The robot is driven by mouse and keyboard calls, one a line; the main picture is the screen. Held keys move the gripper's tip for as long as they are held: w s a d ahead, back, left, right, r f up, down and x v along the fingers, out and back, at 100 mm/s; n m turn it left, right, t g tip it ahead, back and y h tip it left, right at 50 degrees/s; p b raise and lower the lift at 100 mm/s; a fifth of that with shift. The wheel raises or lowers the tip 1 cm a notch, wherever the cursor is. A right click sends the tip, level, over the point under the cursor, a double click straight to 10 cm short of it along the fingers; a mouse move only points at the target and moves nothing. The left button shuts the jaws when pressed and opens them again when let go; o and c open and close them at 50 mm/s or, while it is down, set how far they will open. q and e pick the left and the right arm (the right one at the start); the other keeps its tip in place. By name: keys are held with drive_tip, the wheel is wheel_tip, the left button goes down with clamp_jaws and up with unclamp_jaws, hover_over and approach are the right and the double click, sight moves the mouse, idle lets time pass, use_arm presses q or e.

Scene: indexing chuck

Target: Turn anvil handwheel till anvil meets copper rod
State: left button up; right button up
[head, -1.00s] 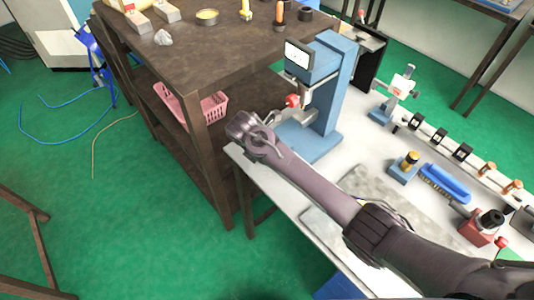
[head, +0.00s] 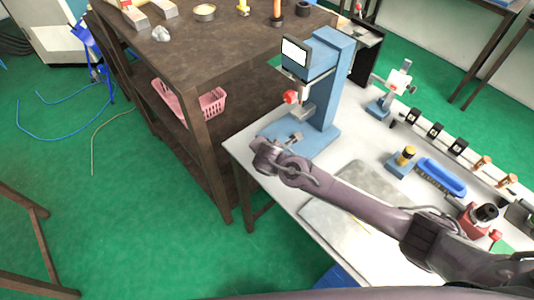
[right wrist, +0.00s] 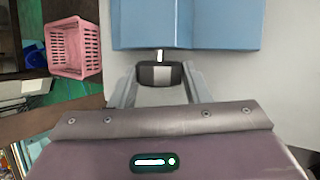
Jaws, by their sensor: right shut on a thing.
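The blue bench machine (head: 322,95), with a white display and a red knob (head: 290,97), stands at the table's far left corner. My right gripper (head: 290,141) is low beside its base. In the right wrist view a dark knob with a pale band (right wrist: 160,74), which looks like the handwheel, sits on a short pale stem in front of the blue body (right wrist: 185,25). My right gripper's fingers (right wrist: 160,85) stand on both sides of it, shut on it. I cannot make out the anvil or a copper rod in the machine. My left gripper is out of view.
A brown shelf bench (head: 215,60) stands left of the white table, with a pink basket (head: 211,103) on its shelf.

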drive_tip(key=shift+r, duration=0.1)
idle(0.3)
drive_tip(key=o, duration=1)
drive_tip(key=shift+c, duration=0.2)
drive_tip(key=b+v, duration=0.1)
drive_tip(key=v, duration=0.6)
drive_tip(key=shift+s+r+b, duration=0.25)
drive_tip(key=shift+b, duration=0.05)
